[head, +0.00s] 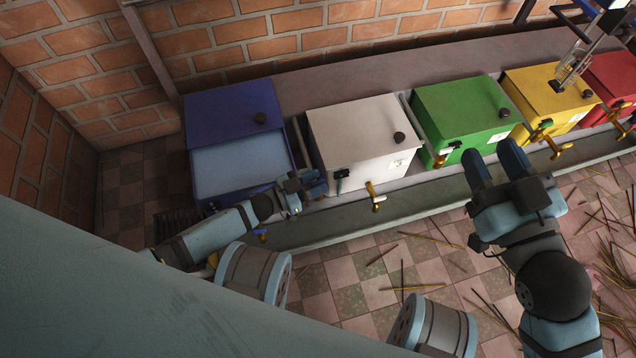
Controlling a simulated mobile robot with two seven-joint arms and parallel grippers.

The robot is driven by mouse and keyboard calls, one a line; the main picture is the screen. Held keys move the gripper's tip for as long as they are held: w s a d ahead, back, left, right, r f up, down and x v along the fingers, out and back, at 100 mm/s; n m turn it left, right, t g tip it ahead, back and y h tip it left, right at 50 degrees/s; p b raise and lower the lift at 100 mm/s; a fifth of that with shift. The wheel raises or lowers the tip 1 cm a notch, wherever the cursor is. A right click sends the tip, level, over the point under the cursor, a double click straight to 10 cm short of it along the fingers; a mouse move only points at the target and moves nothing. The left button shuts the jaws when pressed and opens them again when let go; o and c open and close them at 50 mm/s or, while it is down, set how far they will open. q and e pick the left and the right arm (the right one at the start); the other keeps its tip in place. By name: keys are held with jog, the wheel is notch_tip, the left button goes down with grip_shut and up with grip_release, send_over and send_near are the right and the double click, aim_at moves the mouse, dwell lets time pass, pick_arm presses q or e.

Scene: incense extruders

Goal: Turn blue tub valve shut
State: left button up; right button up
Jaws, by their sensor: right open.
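The blue tub (232,108) stands at the left end of the row. Its back lid half is closed, and a pale blue surface shows in its front half. My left gripper (314,184) is at the tub's front right corner, pointing right. Whether its fingers are apart is unclear. The blue tub's valve is mostly hidden behind my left arm; only a small blue piece (262,236) shows below the wrist, possibly part of it. I cannot tell the valve's position or whether the gripper touches it. My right gripper (494,164) is open and empty, in front of the green tub (463,108).
A white tub (358,125) with a brass tap (375,196) stands right of the blue one. Yellow (548,92) and red (612,80) tubs stand farther right. A ledge (345,222) runs below them. Incense sticks (400,288) litter the tiled floor.

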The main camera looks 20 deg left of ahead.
pick_arm(q)
jog(key=shift+w+d, duration=0.3)
pick_arm(e)
jog(key=shift+w+r, duration=0.1)
jog(key=shift+r, duration=0.1)
pick_arm(q)
jog(key=shift+c, duration=0.4)
grip_shut()
jog(key=shift+r+m+g+h+p, duration=0.2)
jog(key=shift+m+g+h+p, duration=0.1)
jog(key=shift+g+p, duration=0.1)
jog(key=shift+w+m+g+h, duration=0.1)
jog(key=shift+m+g+h, duration=0.2)
jog(key=shift+g, duration=0.1)
jog(key=shift+f+m+g+h, duration=0.15)
jog(key=shift+m+g+h, duration=0.25)
jog(key=shift+m+g, duration=0.15)
pick_arm(e)
jog(key=shift+s+a+f+m, duration=0.15)
jog(key=shift+s+f+m, duration=0.15)
jog(key=shift+f+m, duration=0.1)
